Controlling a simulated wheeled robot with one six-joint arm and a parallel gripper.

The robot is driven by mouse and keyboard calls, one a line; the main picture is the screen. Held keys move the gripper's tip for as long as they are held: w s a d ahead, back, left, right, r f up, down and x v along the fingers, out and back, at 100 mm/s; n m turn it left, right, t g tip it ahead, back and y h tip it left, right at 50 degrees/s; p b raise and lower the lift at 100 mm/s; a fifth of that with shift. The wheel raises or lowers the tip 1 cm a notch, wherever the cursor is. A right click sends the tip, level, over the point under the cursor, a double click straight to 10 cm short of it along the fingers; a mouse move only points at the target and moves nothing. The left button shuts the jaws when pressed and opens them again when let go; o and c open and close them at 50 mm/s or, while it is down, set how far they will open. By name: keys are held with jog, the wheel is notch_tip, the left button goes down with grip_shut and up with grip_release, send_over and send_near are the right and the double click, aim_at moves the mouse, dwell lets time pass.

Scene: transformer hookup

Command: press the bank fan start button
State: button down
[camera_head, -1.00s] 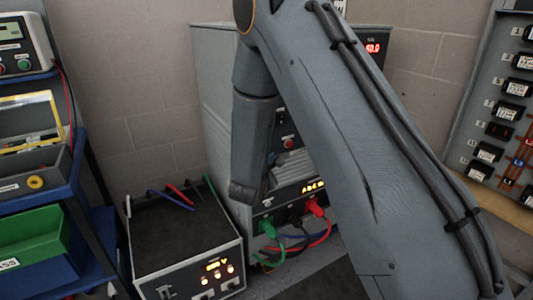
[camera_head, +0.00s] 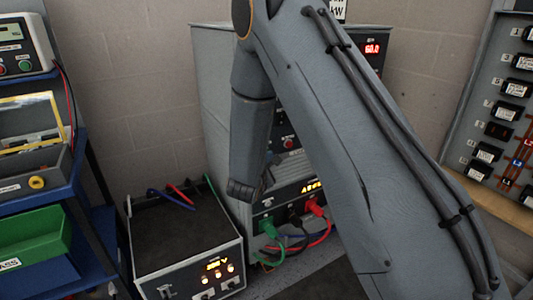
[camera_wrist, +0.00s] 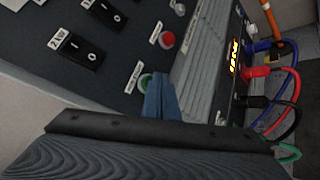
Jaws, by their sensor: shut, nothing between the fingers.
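The grey load bank (camera_head: 215,85) stands against the wall, its front panel partly hidden by my arm. In the wrist view, a green button (camera_wrist: 146,80), which looks like the fan start button, shows partly beside the fingertips; its small label is too blurred to read. A red button (camera_wrist: 167,40) sits farther along the same panel. My gripper (camera_wrist: 160,82) is shut and empty, its blue-grey fingers close to the green button and covering part of it. I cannot tell whether they touch it. In the head view my arm hides the fingers.
Two black rocker switches (camera_wrist: 101,20) are on the panel. Green, red, blue and black cables (camera_head: 300,225) plug in low on the bank. A box with lit indicators (camera_head: 185,245) stands left of it. A blue shelf (camera_head: 75,200) is at far left, a wall board (camera_head: 505,100) at right.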

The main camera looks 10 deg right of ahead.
jog(key=shift+w+a, duration=0.1)
jog(key=shift+w, duration=0.2)
jog(key=shift+s, duration=0.15)
dwell(0.4)
jog(key=shift+s+d+p, duration=0.3)
jog(key=shift+s+p, duration=0.4)
jog(key=shift+p, duration=0.05)
jog(key=shift+s+d+p, duration=0.3)
jog(key=shift+s+p, duration=0.15)
jog(key=shift+s, duration=0.5)
jog(key=shift+s+d+p, duration=0.3)
jog(key=shift+s+p, duration=0.15)
jog(key=shift+s, duration=0.5)
jog(key=shift+s+d+p, duration=0.3)
jog(key=shift+s+p, duration=0.15)
jog(key=shift+s, duration=0.5)
